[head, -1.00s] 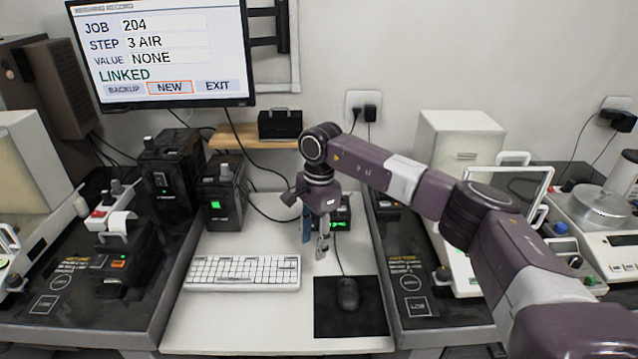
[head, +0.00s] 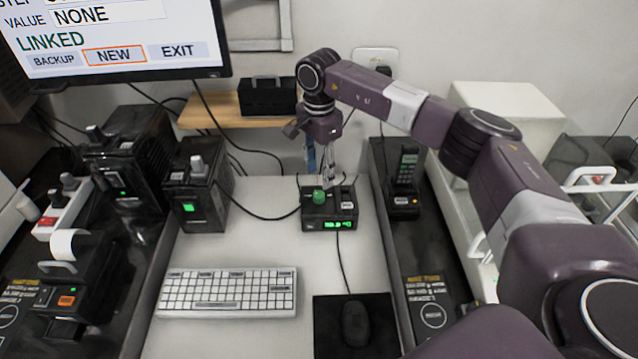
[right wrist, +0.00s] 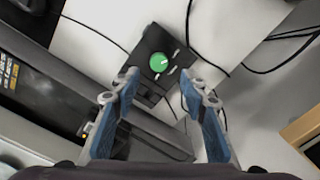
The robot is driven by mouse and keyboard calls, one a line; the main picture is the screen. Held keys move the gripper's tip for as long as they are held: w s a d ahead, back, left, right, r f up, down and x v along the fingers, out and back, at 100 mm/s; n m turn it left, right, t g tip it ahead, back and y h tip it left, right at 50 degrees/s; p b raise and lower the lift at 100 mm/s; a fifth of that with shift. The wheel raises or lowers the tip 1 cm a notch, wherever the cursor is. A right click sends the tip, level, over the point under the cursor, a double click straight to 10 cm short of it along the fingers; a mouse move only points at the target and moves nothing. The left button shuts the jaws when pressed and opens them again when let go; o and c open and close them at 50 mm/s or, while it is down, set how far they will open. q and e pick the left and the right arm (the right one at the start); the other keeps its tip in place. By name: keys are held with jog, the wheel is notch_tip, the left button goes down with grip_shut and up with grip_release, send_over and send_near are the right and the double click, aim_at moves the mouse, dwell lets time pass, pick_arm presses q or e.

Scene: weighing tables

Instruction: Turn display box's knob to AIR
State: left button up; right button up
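The display box (head: 330,209) is a small black box on the white table, with a lit green readout on its front and a green knob (head: 319,196) on top. In the right wrist view the knob (right wrist: 159,63) is a green disc with a white pointer line, on the box's dark top (right wrist: 150,45). My right gripper (head: 330,184) is above and just behind the knob, pointing down. In the right wrist view its two blue-padded fingers (right wrist: 164,98) are apart with nothing between them, and the knob is beyond the tips. My left gripper is not in view.
A keyboard (head: 228,291) and a mouse (head: 355,323) on a dark mat lie in front of the box. A black device (head: 199,185) stands left, a handset (head: 405,180) right. A wooden shelf (head: 225,112) is behind. The monitor (head: 120,40) shows LINKED.

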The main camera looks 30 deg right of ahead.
aim_at(319, 194)
notch_tip(319, 194, down, 6)
jog(key=shift+s+f+p, duration=0.1)
jog(key=shift+p, duration=0.45)
jog(key=shift+f, duration=0.2)
grip_shut()
